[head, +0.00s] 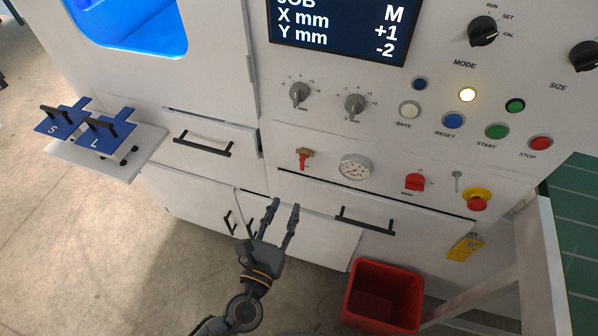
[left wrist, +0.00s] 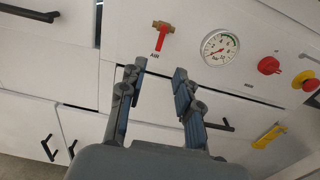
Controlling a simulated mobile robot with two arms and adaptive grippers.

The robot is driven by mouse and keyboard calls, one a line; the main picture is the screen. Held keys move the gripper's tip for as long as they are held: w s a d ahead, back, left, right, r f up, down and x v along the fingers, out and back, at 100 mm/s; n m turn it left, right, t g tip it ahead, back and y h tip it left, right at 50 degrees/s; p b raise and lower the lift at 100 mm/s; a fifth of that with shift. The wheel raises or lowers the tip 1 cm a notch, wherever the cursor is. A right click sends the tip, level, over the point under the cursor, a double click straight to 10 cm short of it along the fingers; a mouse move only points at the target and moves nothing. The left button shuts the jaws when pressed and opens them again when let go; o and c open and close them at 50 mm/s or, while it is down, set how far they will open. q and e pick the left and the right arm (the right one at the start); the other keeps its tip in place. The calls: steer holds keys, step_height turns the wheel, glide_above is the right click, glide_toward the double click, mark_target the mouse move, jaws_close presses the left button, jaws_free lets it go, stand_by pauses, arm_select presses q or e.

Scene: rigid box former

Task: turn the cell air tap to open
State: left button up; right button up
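The air tap (head: 304,157) is a brass valve with a red handle on the machine's white front panel, left of the round pressure gauge (head: 354,167). In the left wrist view the tap (left wrist: 162,36) shows above the label AIR, its red handle hanging down and slightly left from the brass body. My left gripper (head: 284,207) is open and empty, below the tap and apart from it. In the left wrist view its two fingers (left wrist: 157,75) point up toward the panel, with the tap beyond them. My right gripper is not in view.
A drawer handle (head: 365,221) sticks out below the gauge. A red switch (head: 415,182) and a red and yellow stop button (head: 477,199) are to the right. A red bin (head: 384,296) stands on the floor. A shelf (head: 100,160) with blue plates juts out at left.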

mark_target(302, 168)
arm_select(q)
steer(key=p+x, duration=0.1)
steer(key=x, duration=1)
steer(key=shift+w+f, duration=0.1)
steer(key=shift+w, duration=0.1)
jaws_close()
